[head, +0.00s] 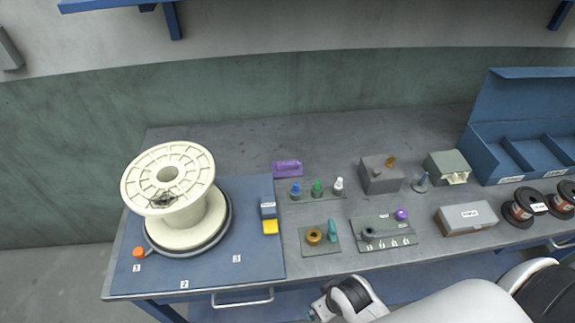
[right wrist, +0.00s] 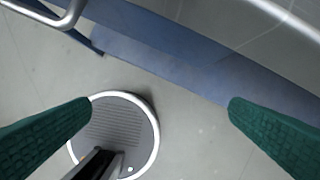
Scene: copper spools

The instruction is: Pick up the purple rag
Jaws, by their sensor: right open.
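The purple rag (head: 287,169) lies flat on the grey workbench, behind the row of small bottles and just right of the blue mat's back edge. My right arm comes in at the lower right of the head view, below the bench's front edge and well away from the rag. In the right wrist view my right gripper (right wrist: 160,110) is open and empty, its green fingers wide apart over the floor. The rag does not show in that view. My left gripper is not in either view.
A large cream spool (head: 184,226) stands on the blue mat (head: 255,260) at left. Small bottles (head: 317,188) stand in front of the rag. A grey box (head: 381,176) and blue bin (head: 490,150) are to its right. The bench behind the rag is clear.

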